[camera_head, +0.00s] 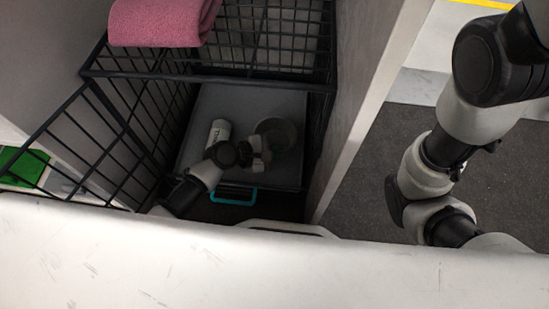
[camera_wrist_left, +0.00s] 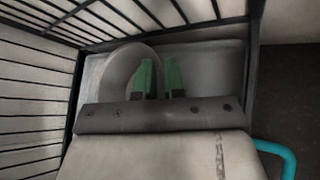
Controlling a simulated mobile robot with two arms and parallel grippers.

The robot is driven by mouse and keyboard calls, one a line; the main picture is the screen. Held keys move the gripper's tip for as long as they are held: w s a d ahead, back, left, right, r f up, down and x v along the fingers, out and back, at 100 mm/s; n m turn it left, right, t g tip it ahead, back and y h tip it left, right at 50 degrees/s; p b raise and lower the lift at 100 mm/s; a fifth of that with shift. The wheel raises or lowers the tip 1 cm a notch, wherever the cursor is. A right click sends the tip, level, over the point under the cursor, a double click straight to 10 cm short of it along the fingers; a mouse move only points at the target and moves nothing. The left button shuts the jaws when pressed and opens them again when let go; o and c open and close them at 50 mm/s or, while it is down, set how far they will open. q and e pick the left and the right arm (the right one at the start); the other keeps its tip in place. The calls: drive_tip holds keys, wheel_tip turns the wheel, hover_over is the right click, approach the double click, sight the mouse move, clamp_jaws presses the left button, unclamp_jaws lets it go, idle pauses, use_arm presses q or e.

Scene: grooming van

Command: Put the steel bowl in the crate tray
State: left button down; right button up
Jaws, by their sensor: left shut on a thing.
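The steel bowl (camera_head: 284,132) is a round grey bowl inside the black wire crate, over the right part of the grey crate tray (camera_head: 229,97). My left gripper (camera_head: 262,153) reaches into the crate from the lower left. It is shut on the bowl's near-left side. In the left wrist view the bowl (camera_wrist_left: 115,72) shows at the left of the green fingertips (camera_wrist_left: 160,78), and the tray lies behind it. I cannot tell whether the bowl touches the tray. My right arm shows at the right, but its gripper is out of view.
Black wire crate walls (camera_head: 128,117) surround the tray. A rolled pink towel (camera_head: 163,22) lies on top at the back left. A teal handle (camera_head: 233,192) is at the tray's near side. A pale panel (camera_head: 368,95) stands right of the crate, with dark floor beyond.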

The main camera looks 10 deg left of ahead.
use_arm(q)
drive_tip(key=shift+f+b, duration=1.8)
drive_tip(key=shift+f, duration=0.4)
drive_tip(key=shift+r, duration=0.15)
drive_tip(key=c, duration=1.2)
unclamp_jaws()
